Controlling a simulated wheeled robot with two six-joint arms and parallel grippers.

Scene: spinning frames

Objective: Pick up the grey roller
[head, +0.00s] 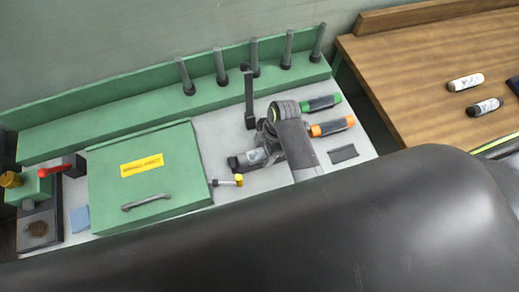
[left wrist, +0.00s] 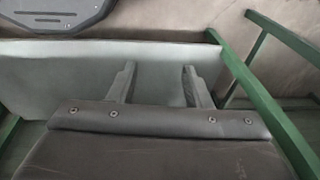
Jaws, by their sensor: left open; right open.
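A grey cylinder with a dark end (head: 250,158), which looks like the grey roller, lies on the pale bench top right of the green box. Its right end is partly hidden by my right gripper (head: 266,138). The gripper is open and sits just above and right of the cylinder; I cannot tell whether they touch. My right arm covers the area just right of it. In the left wrist view my left gripper (left wrist: 158,85) is open and empty, with both fingers over a pale surface.
Green-ended (head: 320,103) and orange-ended (head: 331,126) rollers lie to the right. A yellow-headed hammer (head: 228,182) is near the green box (head: 145,175). A dark upright piece (head: 249,98) stands behind. Several grey pegs line the green ledge (head: 130,109). A wooden table (head: 430,60) holds two bottles.

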